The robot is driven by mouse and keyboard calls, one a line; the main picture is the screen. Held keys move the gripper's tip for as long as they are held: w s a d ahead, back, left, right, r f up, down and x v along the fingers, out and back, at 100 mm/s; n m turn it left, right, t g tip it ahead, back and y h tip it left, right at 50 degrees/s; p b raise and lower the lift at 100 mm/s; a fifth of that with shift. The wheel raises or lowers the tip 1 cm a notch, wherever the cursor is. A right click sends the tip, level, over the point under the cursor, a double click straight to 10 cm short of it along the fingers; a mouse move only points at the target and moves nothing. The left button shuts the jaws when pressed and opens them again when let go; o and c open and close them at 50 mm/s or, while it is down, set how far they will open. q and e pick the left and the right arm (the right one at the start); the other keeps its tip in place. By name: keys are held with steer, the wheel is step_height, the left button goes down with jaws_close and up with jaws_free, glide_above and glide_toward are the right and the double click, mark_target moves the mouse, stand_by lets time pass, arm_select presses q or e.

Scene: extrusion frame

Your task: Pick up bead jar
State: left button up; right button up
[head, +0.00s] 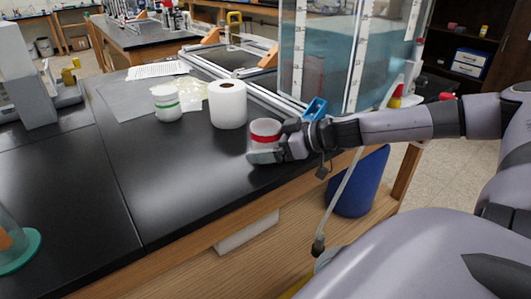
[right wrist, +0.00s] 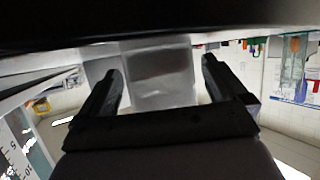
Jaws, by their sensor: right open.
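A white jar with a red band (head: 265,138) stands upright near the right front edge of the black bench. My right gripper (head: 264,154) is low beside it, with its fingers around the jar's lower part. In the right wrist view the two open fingers (right wrist: 162,88) stand either side of a pale, blurred body (right wrist: 160,72), which appears to be this jar. I cannot tell whether either finger touches it. A second white jar, with a green band (head: 167,104), stands farther back left. Which jar holds beads is not clear. My left gripper is not in view.
A white paper roll (head: 228,106) stands just behind the red-banded jar. A large clear tank (head: 335,55) and a blue clip-like object (head: 315,108) are close to my right forearm. A teal-based vessel (head: 18,252) is at lower left. The bench middle (head: 150,165) is clear.

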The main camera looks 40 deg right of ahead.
steer(key=shift+c, duration=0.3)
steer(key=c, duration=1)
steer(key=shift+w+r, duration=0.1)
